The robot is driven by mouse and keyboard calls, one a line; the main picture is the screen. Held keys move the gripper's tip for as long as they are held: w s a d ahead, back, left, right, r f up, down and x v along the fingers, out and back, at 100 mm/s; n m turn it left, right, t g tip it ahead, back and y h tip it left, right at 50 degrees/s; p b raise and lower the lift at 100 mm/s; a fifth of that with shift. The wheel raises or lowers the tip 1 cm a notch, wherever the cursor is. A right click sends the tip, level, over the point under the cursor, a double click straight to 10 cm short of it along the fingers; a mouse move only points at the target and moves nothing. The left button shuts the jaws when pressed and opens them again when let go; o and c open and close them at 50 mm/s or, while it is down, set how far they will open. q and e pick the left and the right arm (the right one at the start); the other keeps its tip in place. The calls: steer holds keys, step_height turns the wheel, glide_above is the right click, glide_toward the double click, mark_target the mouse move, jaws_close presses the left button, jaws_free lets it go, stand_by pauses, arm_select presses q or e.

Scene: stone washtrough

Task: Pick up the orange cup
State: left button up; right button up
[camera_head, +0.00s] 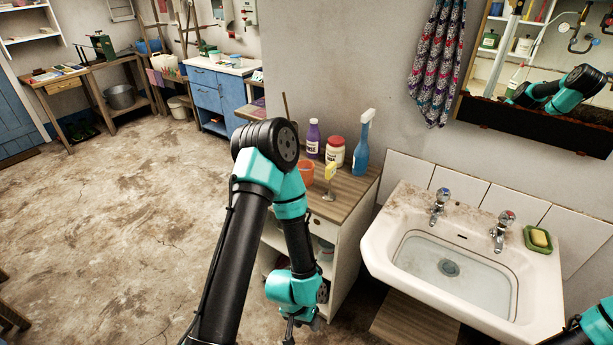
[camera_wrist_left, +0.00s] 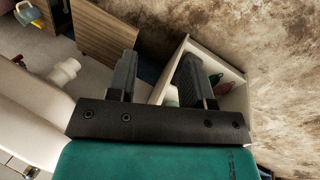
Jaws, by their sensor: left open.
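The orange cup (camera_head: 307,172) stands on the wooden top of a small cabinet (camera_head: 346,193) in the head view. My left arm's link covers part of its left side. My left gripper (camera_head: 291,329) points down in front of the cabinet, well below the cup and apart from it. In the left wrist view the two dark jaws of my left gripper (camera_wrist_left: 158,66) are apart with nothing between them. I cannot see the cup in that view. My right gripper is out of view; only a bit of that arm shows at the bottom right.
On the cabinet top, close to the cup, stand a purple bottle (camera_head: 313,138), a red-lidded white jar (camera_head: 335,151), a blue spray bottle (camera_head: 362,145) and a small yellow-topped item (camera_head: 329,180). A white sink (camera_head: 385,258) is to the right. Open floor (camera_head: 110,230) lies left.

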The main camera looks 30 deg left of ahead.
arm_select(q)
steer(key=o, duration=1)
steer(key=shift+c, duration=0.2)
steer(key=w+a+r+n+t, duration=0.2)
steer(key=w+a+r+n, duration=0.2)
steer(key=w+a+n, duration=0.95)
steer(key=w+a+r+n+t+h, duration=0.1)
steer(key=w+a+r+n+t, duration=0.3)
steer(key=a+r, duration=0.5)
steer(key=w+a+r+n+t+h, duration=0.1)
steer(key=w+a+r+n+t, duration=0.4)
steer(key=w+a+r+n, duration=0.3)
step_height(320, 180, up, 3)
steer(key=a+n, duration=0.1)
steer(key=n, duration=0.2)
steer(key=shift+a+t, duration=0.15)
steer(key=shift+t, duration=0.15)
